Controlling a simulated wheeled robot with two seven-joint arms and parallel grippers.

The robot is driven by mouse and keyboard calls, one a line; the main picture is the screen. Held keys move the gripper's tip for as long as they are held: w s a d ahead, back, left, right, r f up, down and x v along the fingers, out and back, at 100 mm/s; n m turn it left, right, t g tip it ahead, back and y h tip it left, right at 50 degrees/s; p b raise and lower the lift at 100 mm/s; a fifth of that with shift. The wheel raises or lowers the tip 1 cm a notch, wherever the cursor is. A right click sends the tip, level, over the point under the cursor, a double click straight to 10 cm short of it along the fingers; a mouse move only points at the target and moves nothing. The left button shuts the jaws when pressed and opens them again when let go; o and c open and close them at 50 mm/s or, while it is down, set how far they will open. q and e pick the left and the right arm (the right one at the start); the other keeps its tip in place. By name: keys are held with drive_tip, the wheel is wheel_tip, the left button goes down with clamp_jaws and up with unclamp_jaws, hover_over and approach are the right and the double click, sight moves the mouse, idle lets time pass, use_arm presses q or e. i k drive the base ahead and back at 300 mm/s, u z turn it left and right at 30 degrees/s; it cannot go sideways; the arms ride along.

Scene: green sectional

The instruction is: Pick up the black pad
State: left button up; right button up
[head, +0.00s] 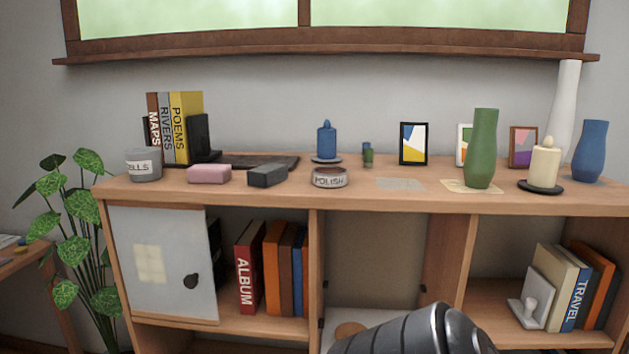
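A dark grey-black block-shaped pad (267,176) lies flat on the sideboard top (235,191), near its front edge and left of centre. Nothing covers it from the front. A pink pad (209,174) of similar shape lies to its left, with a gap between them. Neither of my grippers is in view. Only a dark rounded link of one of my arms shows at the bottom centre-right, well below the sideboard top and apart from the pad.
A tin marked POLISH (329,178) stands right of the pad. A dark flat board (262,162) lies behind it. A grey pot (144,165), upright books (180,128), a blue candle (326,140) and a green vase (482,150) also stand on top.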

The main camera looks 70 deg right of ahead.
sight(265, 176)
drive_tip(key=k, duration=0.6)
drive_tip(key=z, duration=1)
